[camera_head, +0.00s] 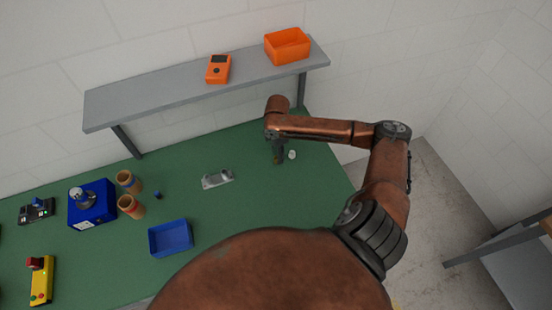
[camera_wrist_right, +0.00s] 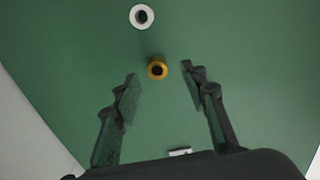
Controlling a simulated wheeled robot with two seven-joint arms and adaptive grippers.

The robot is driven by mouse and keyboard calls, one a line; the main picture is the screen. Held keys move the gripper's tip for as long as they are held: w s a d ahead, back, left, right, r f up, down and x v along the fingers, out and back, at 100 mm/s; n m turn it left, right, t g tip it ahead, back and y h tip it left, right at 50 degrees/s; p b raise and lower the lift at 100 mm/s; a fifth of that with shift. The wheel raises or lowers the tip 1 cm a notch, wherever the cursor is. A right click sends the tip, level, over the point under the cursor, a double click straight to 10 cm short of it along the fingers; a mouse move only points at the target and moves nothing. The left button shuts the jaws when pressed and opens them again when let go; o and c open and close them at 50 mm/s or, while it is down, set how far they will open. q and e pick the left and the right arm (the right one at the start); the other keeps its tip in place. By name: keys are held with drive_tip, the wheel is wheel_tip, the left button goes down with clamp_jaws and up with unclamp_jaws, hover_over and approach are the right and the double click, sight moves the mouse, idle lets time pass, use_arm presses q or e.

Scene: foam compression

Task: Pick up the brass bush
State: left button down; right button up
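The brass bush (camera_wrist_right: 157,69) is a small golden ring with a dark hole. It stands on the green table and lies between the fingertips in the picture of the right wrist view. My right gripper (camera_wrist_right: 160,79) is open, its two dark fingers apart on either side of the bush, with no visible contact. In the head view my right gripper (camera_head: 278,157) points down at the table's right part; I cannot make out the bush there. My left gripper is not in view.
A white ring (camera_wrist_right: 142,16) lies beyond the bush; a small white block (camera_wrist_right: 180,151) is near the gripper's base. A grey shelf (camera_head: 190,87) holds an orange bin (camera_head: 287,47) at the back. A blue tray (camera_head: 170,238) and metal plate (camera_head: 217,179) stand to the left.

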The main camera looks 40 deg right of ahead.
wheel_tip(320, 180, down, 4)
drive_tip(key=shift+w+d+f, duration=0.1)
drive_tip(key=shift+w, duration=0.05)
drive_tip(key=shift+c, duration=0.3)
clamp_jaws()
